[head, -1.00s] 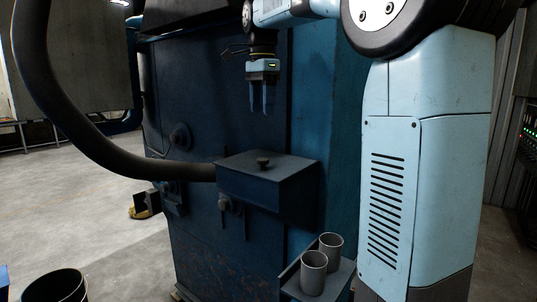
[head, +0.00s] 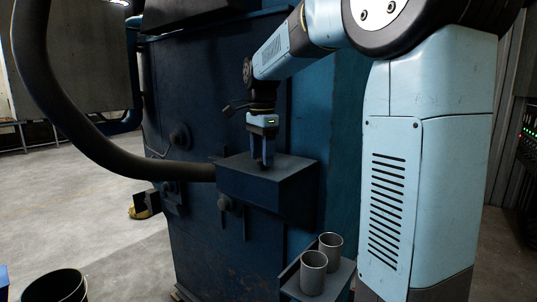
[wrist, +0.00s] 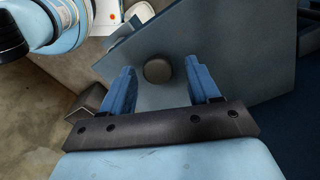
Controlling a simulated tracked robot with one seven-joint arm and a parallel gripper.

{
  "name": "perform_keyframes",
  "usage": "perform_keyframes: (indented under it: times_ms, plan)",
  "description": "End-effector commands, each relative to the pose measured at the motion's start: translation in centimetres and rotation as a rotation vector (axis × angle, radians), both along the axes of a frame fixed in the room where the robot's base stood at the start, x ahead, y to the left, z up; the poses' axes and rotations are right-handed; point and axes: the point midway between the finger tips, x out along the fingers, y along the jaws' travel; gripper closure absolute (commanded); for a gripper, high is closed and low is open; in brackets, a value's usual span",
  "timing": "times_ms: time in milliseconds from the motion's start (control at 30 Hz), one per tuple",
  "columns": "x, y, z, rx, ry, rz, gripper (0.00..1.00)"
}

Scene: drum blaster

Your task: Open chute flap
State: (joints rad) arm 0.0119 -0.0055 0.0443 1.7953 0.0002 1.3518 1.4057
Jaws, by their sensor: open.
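The chute flap (head: 290,168) is the flat grey-blue lid on top of a dark blue box that juts from the machine's front. It lies shut. A round dark knob stands on it; in the wrist view the knob (wrist: 158,70) shows between my two blue fingers, slightly beyond their tips. My gripper (head: 263,163) points straight down over the flap, open, with its fingers around or just above the knob. In the head view the fingers hide the knob. I cannot tell whether the fingers touch it. It also shows in the wrist view (wrist: 160,85).
A thick black hose (head: 95,150) runs into the box's left side. Two grey cups (head: 314,272) stand on a small shelf (head: 343,279) at the lower right. A dark bin (head: 56,288) stands at the lower left. The machine wall (head: 210,100) rises close behind the gripper.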

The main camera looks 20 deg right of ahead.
Motion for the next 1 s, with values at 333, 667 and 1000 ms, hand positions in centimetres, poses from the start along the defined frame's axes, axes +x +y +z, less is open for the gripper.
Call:
perform_keyframes:
  times_ms: [333,667,1000]
  plan:
    - [-0.01,-0.04,-0.42,0.000,0.000,-0.001,0.39]
    - [-0.01,-0.07,-0.40,0.000,0.000,-0.001,0.69]
    - [0.08,-0.08,-0.35,0.001,-0.003,-0.001,1.00]
